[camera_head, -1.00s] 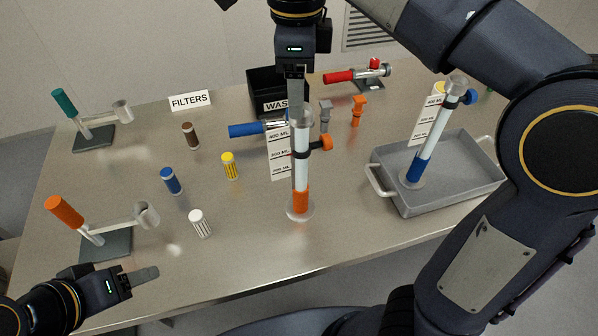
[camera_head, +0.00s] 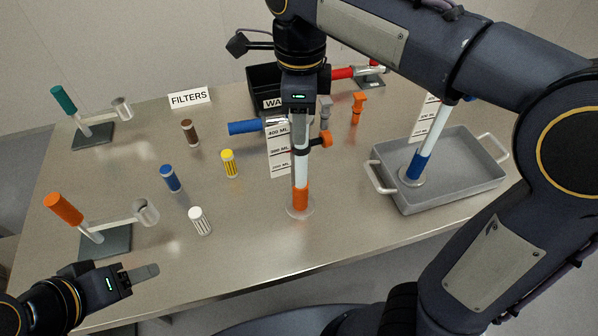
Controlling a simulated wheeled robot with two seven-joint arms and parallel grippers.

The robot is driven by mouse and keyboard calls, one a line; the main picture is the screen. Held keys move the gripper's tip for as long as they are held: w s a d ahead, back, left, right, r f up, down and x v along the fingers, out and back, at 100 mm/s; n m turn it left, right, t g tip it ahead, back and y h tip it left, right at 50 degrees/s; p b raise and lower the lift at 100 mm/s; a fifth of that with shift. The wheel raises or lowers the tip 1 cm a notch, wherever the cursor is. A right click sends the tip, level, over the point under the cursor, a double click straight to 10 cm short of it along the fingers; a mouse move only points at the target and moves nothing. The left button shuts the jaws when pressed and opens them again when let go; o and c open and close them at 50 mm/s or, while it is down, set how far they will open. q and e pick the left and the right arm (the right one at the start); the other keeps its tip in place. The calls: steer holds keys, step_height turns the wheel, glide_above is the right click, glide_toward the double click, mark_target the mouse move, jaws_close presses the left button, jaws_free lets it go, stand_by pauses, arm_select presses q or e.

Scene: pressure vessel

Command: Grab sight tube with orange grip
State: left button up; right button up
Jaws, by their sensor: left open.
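The sight tube with the orange grip (camera_head: 325,139) stands upright on a round clear base at the middle of the table. It has orange liquid (camera_head: 300,197) at the bottom and a white ML scale card (camera_head: 279,152) at its side. My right gripper (camera_head: 300,122) points straight down over the tube, its fingers at the tube's upper part. The gripper hides the tube's top, and I cannot tell whether its fingers are closed on the tube. My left gripper (camera_head: 145,273) is open and empty at the lower left, near the table's front edge, away from the tube.
A second tube with blue liquid (camera_head: 418,166) stands in a grey tray (camera_head: 455,192) at the right. Several small filters, such as the yellow one (camera_head: 229,164), stand left of centre. Orange-handled (camera_head: 64,208) and green-handled (camera_head: 63,101) stands are farther left. A black bin (camera_head: 262,82) is behind.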

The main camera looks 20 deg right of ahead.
jaws_close()
steer(key=shift+r, duration=0.15)
